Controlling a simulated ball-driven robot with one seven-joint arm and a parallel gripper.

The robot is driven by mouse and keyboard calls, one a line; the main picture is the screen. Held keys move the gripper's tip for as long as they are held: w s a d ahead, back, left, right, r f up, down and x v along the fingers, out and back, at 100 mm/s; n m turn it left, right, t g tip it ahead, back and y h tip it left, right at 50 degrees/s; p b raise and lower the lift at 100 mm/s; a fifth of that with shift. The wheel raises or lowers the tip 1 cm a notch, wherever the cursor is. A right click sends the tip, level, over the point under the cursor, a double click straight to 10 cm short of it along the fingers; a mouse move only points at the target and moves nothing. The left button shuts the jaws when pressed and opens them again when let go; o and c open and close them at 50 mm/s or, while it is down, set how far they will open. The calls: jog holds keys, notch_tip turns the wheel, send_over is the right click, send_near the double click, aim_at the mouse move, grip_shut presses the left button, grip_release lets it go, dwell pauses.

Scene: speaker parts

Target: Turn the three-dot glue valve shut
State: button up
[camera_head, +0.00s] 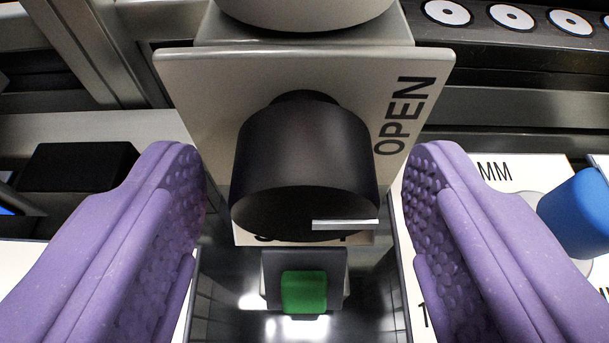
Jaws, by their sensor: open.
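A black round valve knob (303,165) sticks out from a light grey plate (205,85) in the middle of the view. A white pointer line (346,223) on the knob's face runs from near its centre to the right. The plate reads OPEN (403,115) on the right; lettering at its bottom edge is mostly hidden behind the knob. No three-dot mark on this valve is visible. My gripper (305,168) is open, with one purple padded finger on each side of the knob and a gap to it on both sides.
A green button (304,292) on a dark block sits below the knob. A black block (77,167) is at left. Several white discs (447,12) line a dark rail at top right.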

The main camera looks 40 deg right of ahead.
jog(key=c, duration=1.1)
jog(key=shift+o, duration=0.2)
jog(key=shift+f+b, duration=0.1)
jog(key=shift+b, duration=0.35)
jog(key=m+b, duration=0.1)
jog(key=b, duration=0.3)
jog(key=shift+s+d+f+m+t+y+b, duration=0.1)
jog(key=shift+f+m+t+y+b, duration=0.15)
jog(key=shift+m+t+y+b, duration=0.15)
jog(key=m+b, duration=0.1)
jog(key=b, duration=0.2)
jog(key=shift+t+y, duration=0.3)
jog(key=shift+t, duration=0.1)
jog(key=shift+r+m+y+b, duration=0.1)
jog(key=shift+m+y+b, duration=0.2)
jog(key=shift+m+b, duration=0.45)
jog(key=m+t+y, duration=0.1)
jog(key=m+t, duration=0.1)
jog(key=m, duration=0.1)
jog(key=shift+r, duration=0.1)
jog(key=m+t, duration=0.2)
jog(key=m, duration=0.2)
jog(key=shift+s+m, duration=0.1)
jog(key=shift+m, duration=0.25)
